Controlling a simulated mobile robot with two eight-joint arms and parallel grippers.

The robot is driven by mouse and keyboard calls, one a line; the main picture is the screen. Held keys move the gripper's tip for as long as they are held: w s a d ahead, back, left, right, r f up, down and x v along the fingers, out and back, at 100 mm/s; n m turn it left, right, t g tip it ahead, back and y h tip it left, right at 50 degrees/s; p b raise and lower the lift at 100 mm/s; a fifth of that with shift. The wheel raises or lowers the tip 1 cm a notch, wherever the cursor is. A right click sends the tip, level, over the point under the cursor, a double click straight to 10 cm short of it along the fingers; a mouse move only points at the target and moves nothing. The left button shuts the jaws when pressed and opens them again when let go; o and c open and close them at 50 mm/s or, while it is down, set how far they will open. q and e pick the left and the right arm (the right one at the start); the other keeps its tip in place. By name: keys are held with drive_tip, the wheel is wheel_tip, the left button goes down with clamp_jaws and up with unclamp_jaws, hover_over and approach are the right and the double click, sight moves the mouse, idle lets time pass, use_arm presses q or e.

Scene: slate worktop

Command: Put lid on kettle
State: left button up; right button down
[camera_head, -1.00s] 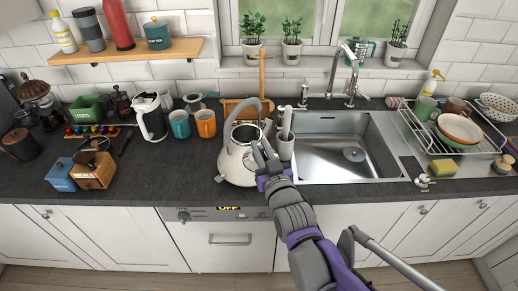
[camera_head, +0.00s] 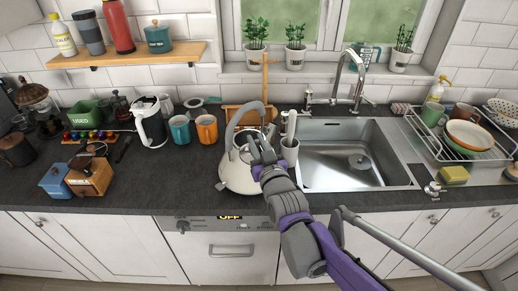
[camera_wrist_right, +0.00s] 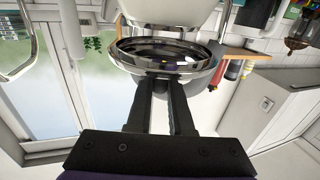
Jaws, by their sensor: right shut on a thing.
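The cream kettle (camera_head: 236,178) stands upright on the dark worktop, left of the sink, with its grey handle arched over the top. My right gripper (camera_head: 260,150) is at the kettle's upper right side, close to the top opening. In the right wrist view my right gripper (camera_wrist_right: 160,82) is shut on the edge of a round, shiny metal lid (camera_wrist_right: 198,72). The pale kettle body (camera_wrist_right: 165,8) shows just beyond the lid there. In the head view the gripper mostly hides the lid, and I cannot tell whether it touches the kettle. My left gripper is not in view.
An orange mug (camera_head: 206,128), a teal mug (camera_head: 180,131) and a white jug (camera_head: 150,122) stand to the left. A wooden stand (camera_head: 238,107) is behind.

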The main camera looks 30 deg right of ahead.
drive_tip(key=shift+b+x, duration=1)
drive_tip(key=shift+x, duration=3.15)
drive_tip(key=shift+f, duration=0.35)
drive_tip(key=shift+s, duration=0.1)
drive_tip(key=shift+f, duration=0.15)
drive_tip(key=shift+f, duration=0.2)
drive_tip(key=shift+c, duration=1.7)
unclamp_jaws()
drive_tip(key=shift+s, duration=0.1)
drive_tip(key=shift+p+v, duration=0.95)
drive_tip(key=shift+v, duration=3.45)
